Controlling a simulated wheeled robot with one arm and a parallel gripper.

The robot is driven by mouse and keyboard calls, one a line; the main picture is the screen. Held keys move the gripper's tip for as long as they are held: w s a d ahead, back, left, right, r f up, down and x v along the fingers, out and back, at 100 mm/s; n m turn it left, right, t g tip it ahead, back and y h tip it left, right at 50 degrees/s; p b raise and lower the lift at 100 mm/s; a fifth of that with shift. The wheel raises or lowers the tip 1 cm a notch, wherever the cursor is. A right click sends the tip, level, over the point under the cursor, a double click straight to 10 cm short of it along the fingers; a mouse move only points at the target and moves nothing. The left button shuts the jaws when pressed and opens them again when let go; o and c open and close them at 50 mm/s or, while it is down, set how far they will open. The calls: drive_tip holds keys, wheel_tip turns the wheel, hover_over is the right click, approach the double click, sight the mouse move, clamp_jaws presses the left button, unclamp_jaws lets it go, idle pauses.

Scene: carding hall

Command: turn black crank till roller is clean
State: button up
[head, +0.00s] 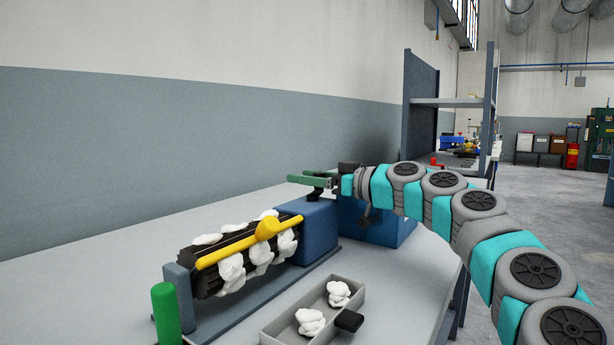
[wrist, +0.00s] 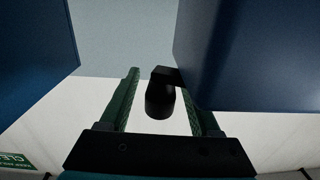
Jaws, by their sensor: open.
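The roller (head: 215,277) is dark and lies along the bench machine. Several white fibre clumps (head: 232,272) cling to it, and a yellow bar (head: 235,247) runs along its front. A blue housing (head: 306,235) stands at its right end. My gripper (head: 313,184), with green fingers, is above and beyond this housing. In the wrist view my gripper (wrist: 160,76) is open. The black crank's knob (wrist: 160,98) shows between its fingers, with a gap on each side. The crank's arm runs to a blue box (wrist: 235,50). In the head view I cannot make the crank out clearly.
A grey tray (head: 271,334) with two white clumps and a black handle (head: 349,320) lies in front of the machine. A green post (head: 166,314) stands at the near left. A grey-blue shelf rack (head: 488,110) rises behind my arm. The wall runs close behind the bench.

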drive_tip(key=shift+c, duration=0.2)
clamp_jaws()
idle(0.4)
